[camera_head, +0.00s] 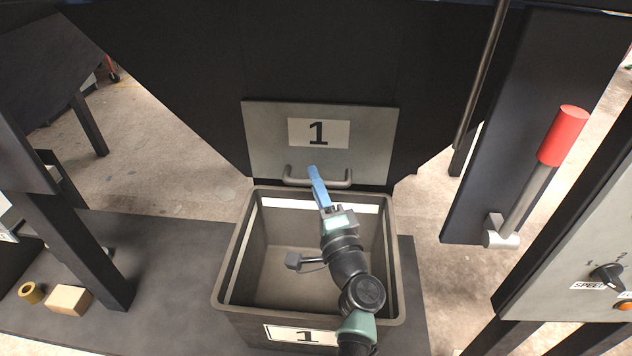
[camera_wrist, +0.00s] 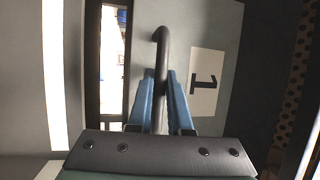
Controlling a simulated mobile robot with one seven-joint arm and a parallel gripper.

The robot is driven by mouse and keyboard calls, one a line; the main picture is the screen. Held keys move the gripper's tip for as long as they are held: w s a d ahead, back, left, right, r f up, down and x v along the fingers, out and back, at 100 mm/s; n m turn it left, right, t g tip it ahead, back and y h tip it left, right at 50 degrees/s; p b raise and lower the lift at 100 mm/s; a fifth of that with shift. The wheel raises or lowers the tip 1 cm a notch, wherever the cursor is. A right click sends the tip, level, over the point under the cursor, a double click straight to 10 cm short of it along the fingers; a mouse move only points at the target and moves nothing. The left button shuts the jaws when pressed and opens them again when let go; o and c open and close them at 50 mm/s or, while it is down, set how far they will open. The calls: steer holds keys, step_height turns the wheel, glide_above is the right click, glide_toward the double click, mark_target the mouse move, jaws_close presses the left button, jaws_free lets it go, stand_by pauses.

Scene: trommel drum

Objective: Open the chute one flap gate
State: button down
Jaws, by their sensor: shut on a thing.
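The chute one flap gate (camera_head: 265,135) is a grey plate with a white label marked 1, upright on the black chute. A bar handle (camera_head: 298,182) runs along its lower edge; it also shows in the wrist view (camera_wrist: 161,50). My gripper (camera_head: 313,172) reaches over the bin to the handle. In the wrist view its blue fingers (camera_wrist: 162,80) lie on both sides of the handle bar, shut on it. The part of the bar between the fingers is partly hidden. The flap looks closed, hanging flat against the chute.
A grey open bin (camera_head: 235,270) labelled 1 stands under the flap, with my arm above it. A red-handled lever (camera_head: 563,137) and a control panel with a knob (camera_head: 607,275) are at right.

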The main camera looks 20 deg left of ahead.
steer(key=shift+r+p, duration=0.1)
steer(key=shift+p, duration=0.2)
steer(key=s+d+r+m+g+h+p, duration=0.1)
steer(key=s+r+g+p, duration=0.4)
steer(key=p, duration=1.9)
steer(key=s+d+r+m+g+h+p, duration=0.2)
steer(key=s+r+g+h+p, duration=0.3)
steer(key=p, duration=2)
steer(key=shift+s+r+m+g, duration=0.2)
steer(key=shift+r+m+g, duration=0.25)
steer(key=shift+r, duration=2.2)
steer(key=c, duration=0.8)
jaws_free()
steer(key=shift+c, duration=0.2)
